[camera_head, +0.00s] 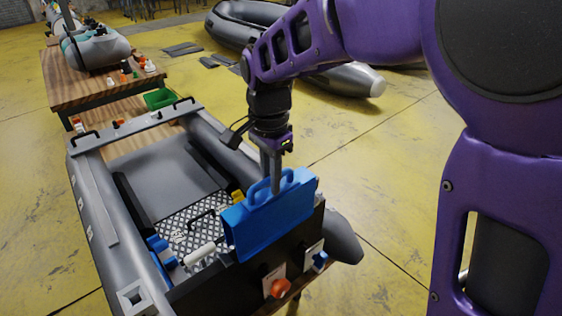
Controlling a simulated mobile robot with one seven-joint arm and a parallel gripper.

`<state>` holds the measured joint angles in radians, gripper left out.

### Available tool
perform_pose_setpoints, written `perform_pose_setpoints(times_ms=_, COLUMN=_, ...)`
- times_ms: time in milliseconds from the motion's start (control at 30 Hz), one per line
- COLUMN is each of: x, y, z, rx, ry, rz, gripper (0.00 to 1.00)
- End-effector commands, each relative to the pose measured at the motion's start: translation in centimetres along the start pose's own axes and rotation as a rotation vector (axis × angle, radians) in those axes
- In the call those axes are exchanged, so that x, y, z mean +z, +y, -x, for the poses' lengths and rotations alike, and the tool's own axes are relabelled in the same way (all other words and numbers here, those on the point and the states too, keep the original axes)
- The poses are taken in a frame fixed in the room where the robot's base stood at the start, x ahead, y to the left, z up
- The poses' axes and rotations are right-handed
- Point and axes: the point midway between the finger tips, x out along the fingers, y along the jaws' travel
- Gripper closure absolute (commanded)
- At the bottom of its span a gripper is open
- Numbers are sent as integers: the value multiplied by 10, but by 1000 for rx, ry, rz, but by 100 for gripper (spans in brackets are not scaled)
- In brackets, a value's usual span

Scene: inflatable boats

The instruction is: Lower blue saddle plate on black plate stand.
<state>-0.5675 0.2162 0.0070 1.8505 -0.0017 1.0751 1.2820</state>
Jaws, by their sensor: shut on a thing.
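The blue saddle plate (270,223) is a boxy blue piece with a loop handle on top. My gripper (275,186) comes down from above and is shut on that handle. The plate is upright at the top edge of a black upright board (215,290) at the near end of the grey inflatable boat. This board may be the black plate stand; I see no other clear stand. The plate covers part of the board's top edge. I cannot tell whether it rests on the board or hangs just above it.
The grey boat (97,210) has a patterned metal floor (190,222). A white cylinder (199,254) and blue fittings (158,245) lie inside. An orange knob (280,288) is on the board's near face. A wooden table (85,88) stands behind.

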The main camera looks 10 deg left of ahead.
Motion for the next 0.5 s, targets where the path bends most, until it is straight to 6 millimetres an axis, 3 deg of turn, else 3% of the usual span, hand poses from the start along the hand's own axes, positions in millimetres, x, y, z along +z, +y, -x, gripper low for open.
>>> perform_pose_setpoints(times_ms=500, x=0, y=-1, z=32, rx=-4, ry=1, rz=0, gripper=100)
